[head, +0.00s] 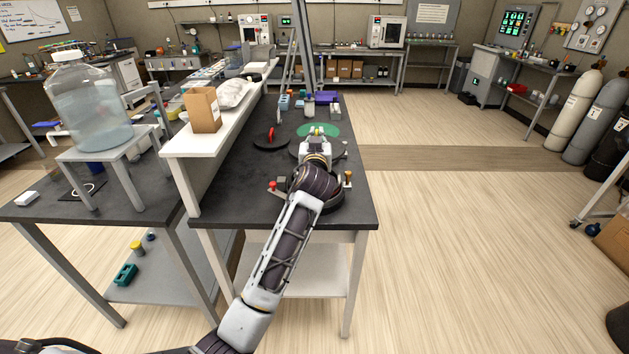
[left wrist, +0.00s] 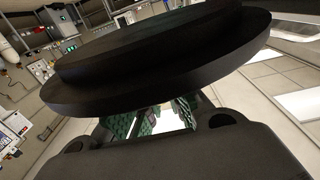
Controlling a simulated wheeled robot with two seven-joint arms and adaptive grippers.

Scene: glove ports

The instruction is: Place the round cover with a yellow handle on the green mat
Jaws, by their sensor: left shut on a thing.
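My left gripper (head: 317,133) is shut at the far end of my arm, over the dark bench. A yellow bit shows at its fingertips, and I take this to be the handle of the black round cover (head: 337,153). In the left wrist view the cover (left wrist: 160,62) is a large stepped black disc, tilted in the picture, beyond the green-padded fingers. Its handle is hidden there. The green mat (head: 331,129) lies just behind the gripper and is partly covered by it. I cannot tell how high the cover is above the bench. My right gripper is not in view.
A black round cover with a red handle (head: 271,136) lies left of the mat. A red knob (head: 273,185) and a brass knob (head: 347,176) stand nearer. A raised white shelf (head: 190,145) with a cardboard box (head: 202,110) borders the bench's left. Several small items stand behind the mat.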

